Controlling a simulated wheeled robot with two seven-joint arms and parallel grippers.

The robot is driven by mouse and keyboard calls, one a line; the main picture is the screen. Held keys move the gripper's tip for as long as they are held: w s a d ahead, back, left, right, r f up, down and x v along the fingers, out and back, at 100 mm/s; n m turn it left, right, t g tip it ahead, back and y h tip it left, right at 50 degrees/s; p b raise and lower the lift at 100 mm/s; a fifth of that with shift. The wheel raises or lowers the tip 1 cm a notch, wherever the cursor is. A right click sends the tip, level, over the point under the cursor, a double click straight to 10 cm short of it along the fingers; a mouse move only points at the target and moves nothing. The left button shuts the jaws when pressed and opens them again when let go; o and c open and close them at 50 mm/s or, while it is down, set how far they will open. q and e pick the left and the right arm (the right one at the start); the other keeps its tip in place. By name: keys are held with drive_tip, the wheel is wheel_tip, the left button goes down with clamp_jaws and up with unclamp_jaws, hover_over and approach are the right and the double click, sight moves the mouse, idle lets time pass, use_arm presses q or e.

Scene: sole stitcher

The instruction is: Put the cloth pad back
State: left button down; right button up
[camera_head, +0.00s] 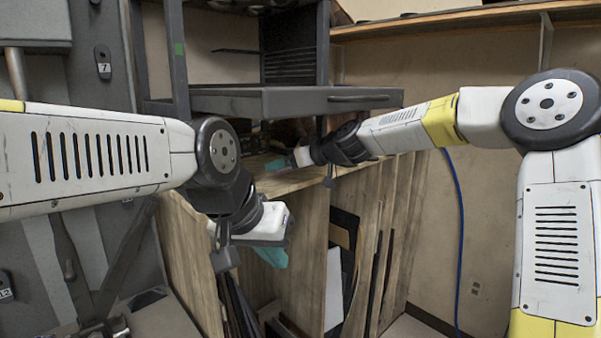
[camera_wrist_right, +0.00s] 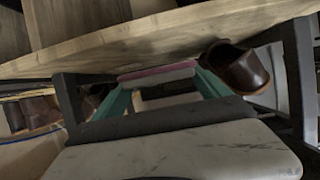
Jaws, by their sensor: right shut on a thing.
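My right gripper (camera_head: 279,163) reaches over the wooden bench at the back, partly hidden by its own wrist in the head view. In the right wrist view its teal fingers (camera_wrist_right: 209,84) stand apart, with a thin pink and grey folded strip (camera_wrist_right: 157,73) across their tips. This looks like the cloth pad, held between the fingers. I cannot make out the pad in the head view. My left gripper (camera_head: 274,257) hangs in front of the wooden bench panels, its teal fingers partly hidden behind its white body. I cannot see its opening.
A brown leather shoe (camera_wrist_right: 238,68) is close beside the right fingers, and more brown shoes (camera_wrist_right: 33,113) show at the left. A wooden board edge (camera_wrist_right: 150,42) crosses that view. A grey metal drawer (camera_head: 290,100) hangs above the right gripper. Upright boards and panels (camera_head: 340,275) stand below.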

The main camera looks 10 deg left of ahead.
sight(288, 179)
drive_tip(key=w, duration=0.1)
drive_tip(key=w+a, duration=0.1)
drive_tip(key=w, duration=0.1)
drive_tip(key=shift+w+a+f, duration=0.1)
drive_tip(key=shift+w+f, duration=0.05)
drive_tip(key=shift+w, duration=0.15)
drive_tip(key=shift+w+f, duration=0.2)
drive_tip(key=shift+f, duration=1.6)
drive_tip(key=o, duration=1.3)
drive_tip(key=shift+f, duration=0.15)
